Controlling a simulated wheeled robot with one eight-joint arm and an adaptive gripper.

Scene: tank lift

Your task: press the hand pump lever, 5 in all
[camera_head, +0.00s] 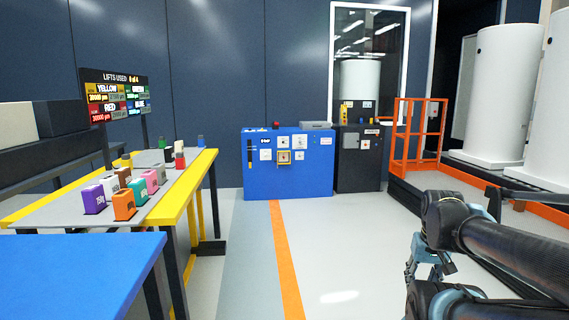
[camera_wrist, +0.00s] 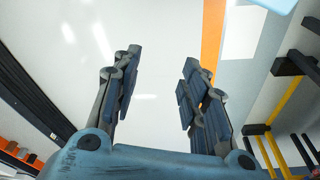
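I cannot make out the hand pump lever for certain in either view. A blue cabinet (camera_head: 308,178) with small panels on its front stands at the back, with a small red part (camera_head: 276,125) and a grey box (camera_head: 316,125) on top. A dark cabinet (camera_head: 358,180) beside it carries a small yellow upright object (camera_head: 343,115). My gripper (camera_head: 432,268) is at the lower right in the head view, far from both cabinets. In the wrist view my gripper (camera_wrist: 163,75) is open, with nothing between its fingers and bare floor beyond.
A grey table with a yellow edge (camera_head: 188,190) holds several coloured blocks at the left. A blue table (camera_head: 80,270) is in front of it. A sign (camera_head: 118,97) reads "LIFTS USED 0 of 4". An orange railing (camera_head: 398,140) and white tanks (camera_head: 500,95) stand right. The middle floor is clear.

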